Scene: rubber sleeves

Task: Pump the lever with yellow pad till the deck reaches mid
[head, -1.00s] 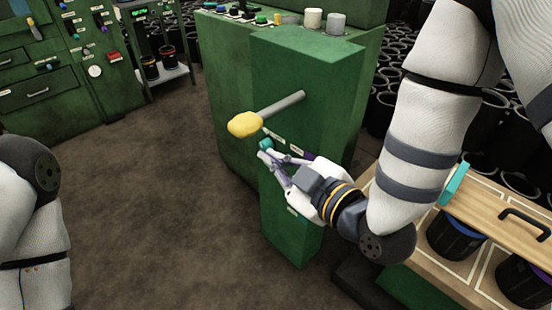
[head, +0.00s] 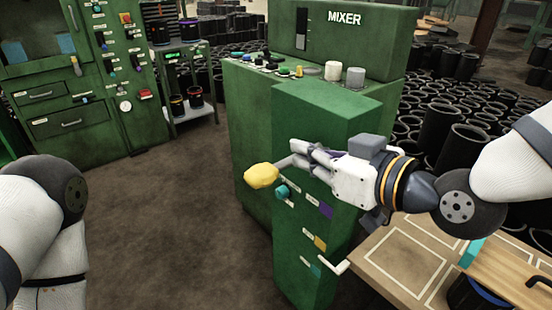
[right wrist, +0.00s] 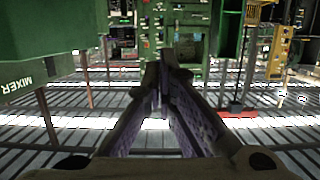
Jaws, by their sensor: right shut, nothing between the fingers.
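The lever's yellow pad (head: 261,175) sticks out from the front of the green machine column (head: 318,110). Its grey shaft is mostly hidden behind my right gripper (head: 298,154). That gripper is shut and empty, pointing left, with its fingers across the shaft just right of the pad. I cannot tell whether they touch it. In the right wrist view the fingertips (right wrist: 165,62) meet; the pad is not seen there. The wooden deck (head: 400,262) is at lower right. A white pointer (head: 336,269) lies beside the teal mark (head: 315,271), below the yellow (head: 320,243) and purple (head: 326,210) marks. My left gripper is out of view.
A teal knob (head: 282,192) sits just below the pad. The mixer housing (head: 345,40) stands behind. A board with a black handle and dark pots is at lower right. Black rubber sleeves (head: 440,125) crowd the right. The brown floor at left is clear.

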